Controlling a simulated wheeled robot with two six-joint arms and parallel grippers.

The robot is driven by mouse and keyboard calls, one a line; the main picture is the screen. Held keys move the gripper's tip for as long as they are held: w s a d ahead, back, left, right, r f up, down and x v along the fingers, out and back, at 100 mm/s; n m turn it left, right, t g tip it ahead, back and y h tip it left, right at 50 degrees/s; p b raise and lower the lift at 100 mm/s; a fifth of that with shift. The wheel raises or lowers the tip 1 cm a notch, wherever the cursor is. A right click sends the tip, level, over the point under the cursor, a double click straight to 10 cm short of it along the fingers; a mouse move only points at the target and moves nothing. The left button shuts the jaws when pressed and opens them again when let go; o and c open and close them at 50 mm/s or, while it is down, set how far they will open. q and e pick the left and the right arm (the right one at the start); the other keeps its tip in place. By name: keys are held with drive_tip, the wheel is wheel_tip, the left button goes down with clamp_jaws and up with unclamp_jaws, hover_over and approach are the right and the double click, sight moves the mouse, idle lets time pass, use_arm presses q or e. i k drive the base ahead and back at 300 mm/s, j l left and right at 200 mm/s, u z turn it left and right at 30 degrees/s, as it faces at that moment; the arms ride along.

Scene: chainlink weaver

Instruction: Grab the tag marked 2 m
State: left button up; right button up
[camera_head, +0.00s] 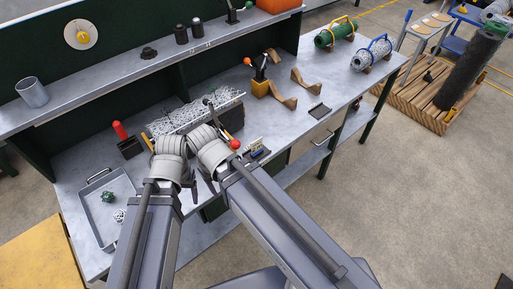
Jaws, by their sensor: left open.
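No tag with a readable 2 m mark shows. A small holder with pale and blue pieces (256,149) sits near the bench's front edge, just right of my wrists; its markings are too small to read. My left gripper (189,187) is open and empty by the bench's front edge, left of that holder and partly hidden by its own wrist. My right arm reaches in beside it, its wrist close to the left one. The right gripper's fingers are not clear behind the wrist and arm.
The grey bench (300,120) carries a wire mesh piece (195,112), a grey tray (92,205) at left, and a yellow-based lever tool (261,84). A green roll (335,33) and a grey mesh roll (371,55) lie at the far right. The bench's middle right has free room.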

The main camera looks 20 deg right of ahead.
sight(255, 146)
drive_tip(key=k+l+z, duration=0.15)
drive_tip(key=z, duration=0.2)
drive_tip(key=k+l+z, duration=0.1)
drive_tip(key=z, duration=0.25)
drive_tip(key=l+z, duration=0.35)
drive_tip(key=k+j, duration=0.05)
